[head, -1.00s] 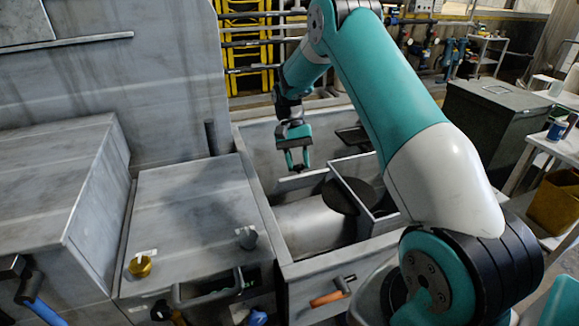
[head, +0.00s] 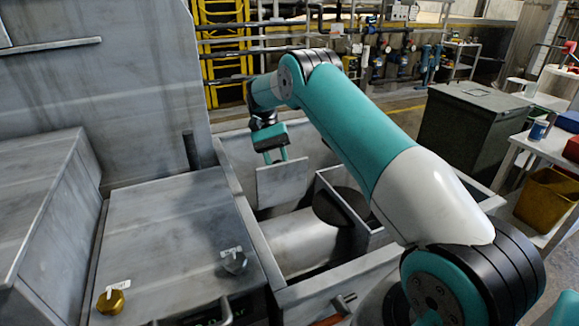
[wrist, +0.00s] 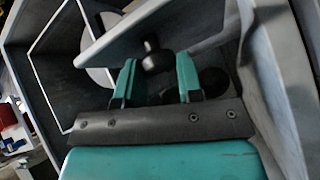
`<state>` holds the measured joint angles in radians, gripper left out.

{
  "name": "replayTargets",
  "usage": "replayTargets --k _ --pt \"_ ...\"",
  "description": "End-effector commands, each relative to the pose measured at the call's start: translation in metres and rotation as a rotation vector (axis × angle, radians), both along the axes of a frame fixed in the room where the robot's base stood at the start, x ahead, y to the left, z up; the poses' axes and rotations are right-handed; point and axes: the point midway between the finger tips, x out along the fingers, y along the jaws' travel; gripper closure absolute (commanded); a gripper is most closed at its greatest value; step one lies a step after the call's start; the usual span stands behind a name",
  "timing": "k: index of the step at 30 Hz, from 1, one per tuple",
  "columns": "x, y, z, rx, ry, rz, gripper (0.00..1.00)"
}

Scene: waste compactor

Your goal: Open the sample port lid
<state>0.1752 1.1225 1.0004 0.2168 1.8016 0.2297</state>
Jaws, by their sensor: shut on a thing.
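The sample port lid (head: 283,184) is a flat grey plate, tilted up steeply inside the grey bin-like housing in the head view. In the wrist view the lid (wrist: 150,28) slants across the top, with a dark knob (wrist: 153,54) on its face. My gripper (head: 277,158) is at the lid's upper edge in the head view. In the wrist view my gripper (wrist: 158,80) has its two teal fingers on either side of the knob, shut on it. The contact faces are partly hidden.
A grey cylinder (head: 296,238) lies below the lid, beside a divider wall (head: 350,203) and a dark round shape (head: 338,208). A grey cabinet top with a brass knob (head: 110,301) stands left. A dark green bin (head: 474,130) stands behind at right.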

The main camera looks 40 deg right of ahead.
Motion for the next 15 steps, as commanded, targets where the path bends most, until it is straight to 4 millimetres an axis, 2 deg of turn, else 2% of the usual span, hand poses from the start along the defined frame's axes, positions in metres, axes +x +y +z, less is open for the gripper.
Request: replayTargets --k 1,15 --pt "0.001 0.005 -0.006 0.001 0.003 0.012 1.0" --pt "0.013 0.004 -0.011 0.026 0.104 0.011 1.0"
